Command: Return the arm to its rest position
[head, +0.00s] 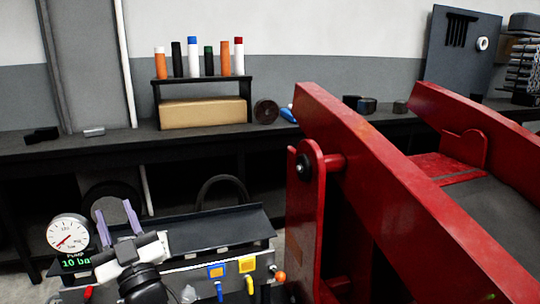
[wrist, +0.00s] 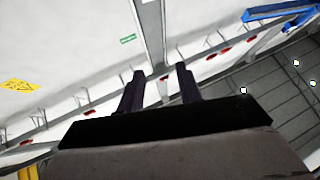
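My gripper (head: 118,224) shows at the lower left of the head view, with its two purple-grey fingers pointing up. It is in front of a dark tray on the pump unit. In the wrist view my gripper (wrist: 160,90) has its two dark fingers apart with nothing between them. The rest of my arm is mostly out of view.
A red tilting positioner (head: 395,180) fills the right side. The pump unit, with a gauge (head: 68,235) and coloured valves, stands close around my gripper. Behind, a long dark workbench (head: 75,148) carries a shelf with several spray cans and a cardboard box (head: 203,112).

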